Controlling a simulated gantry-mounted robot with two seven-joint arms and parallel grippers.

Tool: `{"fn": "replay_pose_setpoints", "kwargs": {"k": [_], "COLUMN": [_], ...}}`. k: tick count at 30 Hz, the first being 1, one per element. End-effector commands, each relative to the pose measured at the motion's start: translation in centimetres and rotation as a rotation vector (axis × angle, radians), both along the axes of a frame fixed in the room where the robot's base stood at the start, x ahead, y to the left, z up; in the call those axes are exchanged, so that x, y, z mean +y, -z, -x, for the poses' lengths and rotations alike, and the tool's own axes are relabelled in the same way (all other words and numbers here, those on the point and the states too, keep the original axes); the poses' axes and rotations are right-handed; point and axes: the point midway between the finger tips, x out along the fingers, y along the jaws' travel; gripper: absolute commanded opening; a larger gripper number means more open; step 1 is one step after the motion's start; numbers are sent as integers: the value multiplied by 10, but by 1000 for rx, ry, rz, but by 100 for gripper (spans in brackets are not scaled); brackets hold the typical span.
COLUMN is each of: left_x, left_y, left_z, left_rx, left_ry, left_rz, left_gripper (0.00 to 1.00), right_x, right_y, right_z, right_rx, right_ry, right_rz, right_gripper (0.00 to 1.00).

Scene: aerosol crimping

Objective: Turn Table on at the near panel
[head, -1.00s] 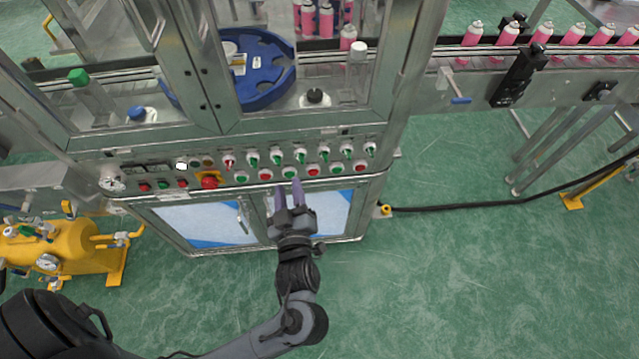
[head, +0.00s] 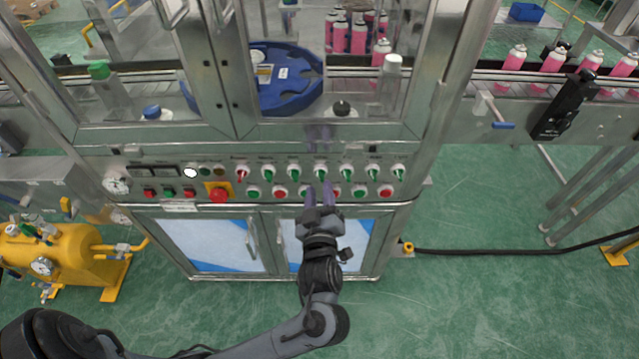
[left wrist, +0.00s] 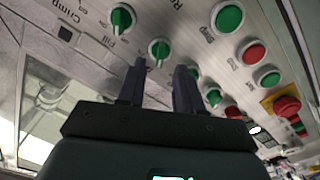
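The near panel (head: 160,178) runs across the front of the machine. Its upper row holds several rotary knobs: a red-marked one (head: 242,173) at the left, then green ones such as the middle green knob (head: 320,173). I cannot read which is labelled Table. My left gripper (head: 319,187) points at the panel with two parted, empty fingers, over the lower button row and below the middle knobs. In the left wrist view its fingertips (left wrist: 160,68) are apart, close to a green knob (left wrist: 158,50); contact cannot be told. "Fill" and "Crimp" labels show there. My right gripper is out of view.
A lower row of green and red push buttons (head: 279,192) lies under the knobs. A red emergency button (head: 218,193) on yellow sits left. Cabinet doors (head: 215,245) are below. A yellow tank (head: 60,255) stands at left, and open green floor at right.

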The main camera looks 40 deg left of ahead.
Motion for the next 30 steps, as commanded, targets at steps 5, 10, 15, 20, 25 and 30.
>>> {"fn": "replay_pose_setpoints", "kwargs": {"k": [5, 10, 15, 20, 25, 30], "left_x": [16, 24, 27, 27, 26, 26], "left_y": [1, 0, 0, 0, 0, 0], "left_z": [-18, -26, -29, -29, -29, -29], "left_rx": [-1, -1, 0, 0, 0, 0], "left_ry": [0, -1, 0, 0, 0, 0], "left_rz": [-2, 1, 2, 2, 2, 2], "left_gripper": [35, 35, 35, 35, 15, 0], "right_x": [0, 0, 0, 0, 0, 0], "right_y": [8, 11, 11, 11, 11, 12], "right_z": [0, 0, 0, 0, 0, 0], "right_rx": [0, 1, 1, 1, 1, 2], "right_ry": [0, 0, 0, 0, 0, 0], "right_rz": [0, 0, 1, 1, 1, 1], "right_gripper": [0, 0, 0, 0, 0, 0]}}
